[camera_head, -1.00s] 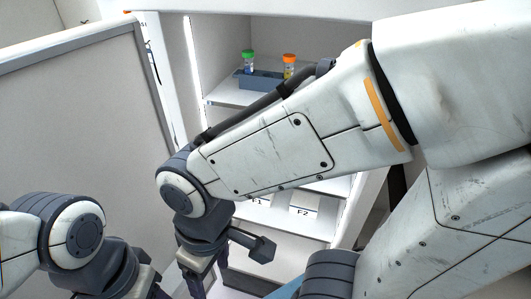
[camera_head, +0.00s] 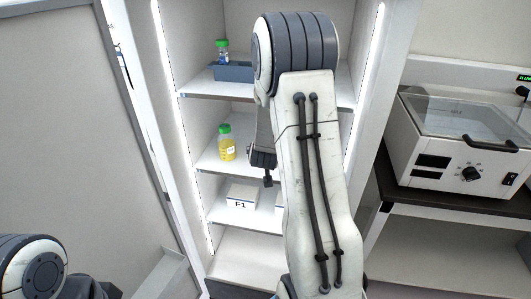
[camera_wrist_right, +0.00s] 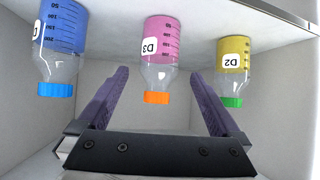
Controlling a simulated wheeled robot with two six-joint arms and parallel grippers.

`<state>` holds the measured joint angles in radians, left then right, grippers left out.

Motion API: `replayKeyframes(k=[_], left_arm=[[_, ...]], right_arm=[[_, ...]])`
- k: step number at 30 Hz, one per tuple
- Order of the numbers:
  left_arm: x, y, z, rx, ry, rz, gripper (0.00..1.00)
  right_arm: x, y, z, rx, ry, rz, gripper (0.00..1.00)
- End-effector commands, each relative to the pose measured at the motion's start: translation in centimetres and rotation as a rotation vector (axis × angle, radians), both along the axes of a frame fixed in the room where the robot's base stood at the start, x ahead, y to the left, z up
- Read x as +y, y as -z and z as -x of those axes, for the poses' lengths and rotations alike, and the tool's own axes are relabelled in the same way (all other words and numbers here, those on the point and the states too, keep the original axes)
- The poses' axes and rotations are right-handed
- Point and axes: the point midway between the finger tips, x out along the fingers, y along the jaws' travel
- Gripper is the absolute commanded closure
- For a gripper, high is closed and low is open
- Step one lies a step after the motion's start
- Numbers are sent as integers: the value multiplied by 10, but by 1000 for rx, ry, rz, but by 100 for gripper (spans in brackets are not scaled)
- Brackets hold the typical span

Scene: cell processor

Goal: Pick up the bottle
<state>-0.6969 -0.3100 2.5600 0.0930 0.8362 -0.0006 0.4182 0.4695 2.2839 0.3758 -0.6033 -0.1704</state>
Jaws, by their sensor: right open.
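My right gripper (camera_wrist_right: 160,76) is open in the right wrist view, with its purple fingers reaching toward a pink bottle (camera_wrist_right: 164,45) marked D3 with an orange cap. That bottle shows between the fingertips, ungripped; whether it is within their reach I cannot tell. The view is upside down. A blue bottle (camera_wrist_right: 62,40) with a blue cap is left of it and a yellow bottle (camera_wrist_right: 234,65) marked D2 with a green cap is right of it. A yellow bottle (camera_head: 227,145) with a green cap stands on a middle shelf in the head view. My right arm hides the shelf space beside it.
An upper shelf holds a blue-grey rack (camera_head: 231,73) with a green-capped vial (camera_head: 222,48). A box marked F1 (camera_head: 241,196) sits on a lower shelf. Cabinet walls enclose the shelves. A white lidded machine (camera_head: 460,150) stands on the right counter.

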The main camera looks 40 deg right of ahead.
Motion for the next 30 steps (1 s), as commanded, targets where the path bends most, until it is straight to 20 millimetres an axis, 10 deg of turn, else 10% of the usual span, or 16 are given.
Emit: replayKeyframes(k=[30], left_arm=[[0, -21, 0, 0, 0, 0, 50]], right_arm=[[-45, 55, -54, 1, -4, -3, 0]])
